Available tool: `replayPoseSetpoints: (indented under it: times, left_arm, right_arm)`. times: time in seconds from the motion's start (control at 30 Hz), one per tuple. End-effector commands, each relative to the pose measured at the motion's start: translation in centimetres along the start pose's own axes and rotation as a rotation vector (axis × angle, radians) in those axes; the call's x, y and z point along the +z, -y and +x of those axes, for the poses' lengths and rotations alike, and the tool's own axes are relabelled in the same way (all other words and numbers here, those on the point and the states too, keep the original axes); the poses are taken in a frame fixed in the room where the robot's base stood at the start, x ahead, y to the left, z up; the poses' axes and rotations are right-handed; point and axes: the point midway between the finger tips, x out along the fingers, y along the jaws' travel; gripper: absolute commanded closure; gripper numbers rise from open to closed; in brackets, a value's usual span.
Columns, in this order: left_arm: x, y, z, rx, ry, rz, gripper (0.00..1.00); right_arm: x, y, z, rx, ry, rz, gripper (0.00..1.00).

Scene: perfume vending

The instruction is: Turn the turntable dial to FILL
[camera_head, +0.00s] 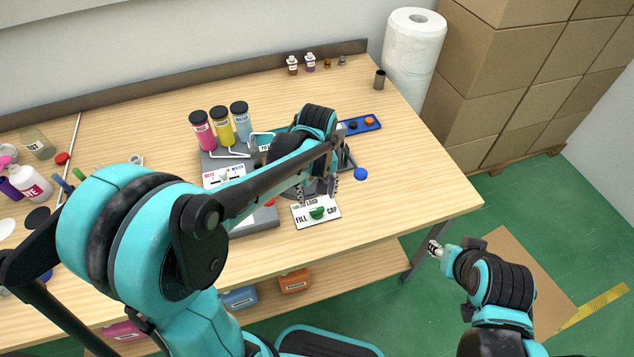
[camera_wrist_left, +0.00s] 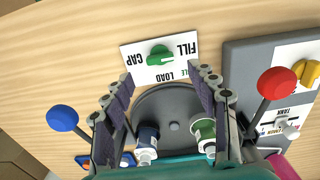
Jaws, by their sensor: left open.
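The green dial (camera_head: 317,213) sits on a white plate (camera_head: 301,221) marked FILL, LOAD and CAP near the table's front edge. In the left wrist view the dial (camera_wrist_left: 160,56) has a pale mark that appears to lie toward CAP; the exact setting is hard to tell. My left gripper (camera_head: 318,190) is open and empty, its fingers reaching down just behind the plate. The dark turntable (camera_wrist_left: 172,108) shows between the fingers. My right gripper (camera_head: 436,249) is off the table's right side.
A red-knobbed lever (camera_wrist_left: 277,83) and a blue-knobbed lever (camera_wrist_left: 62,118) flank the turntable. Two small bottles (camera_wrist_left: 147,139) (camera_wrist_left: 203,135) show by the fingers. Pink, yellow and blue cylinders (camera_head: 222,127) stand behind. Bare tabletop lies right of the plate.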

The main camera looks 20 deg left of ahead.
Motion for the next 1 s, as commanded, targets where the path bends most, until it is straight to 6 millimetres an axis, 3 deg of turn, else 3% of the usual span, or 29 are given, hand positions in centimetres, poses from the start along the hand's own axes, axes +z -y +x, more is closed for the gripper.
replayPoseSetpoints:
  times: [0.1, 0.33, 1.0]
  left_arm:
    - [0.0, 0.0, -2.6, 0.000, 0.000, 0.000, 0.41]
    - [0.0, 0.0, -5.5, 0.000, 0.000, 0.000, 0.41]
    - [0.1, 0.2, -6.0, 0.005, -0.006, 0.007, 0.41]
  right_arm:
    - [0.0, 0.0, 0.0, 0.000, 0.000, 0.000, 0.60]
    - [0.0, 0.0, 0.0, 0.000, 0.000, 0.000, 0.60]
    - [0.0, 0.0, 0.0, 0.000, 0.000, 0.000, 0.60]
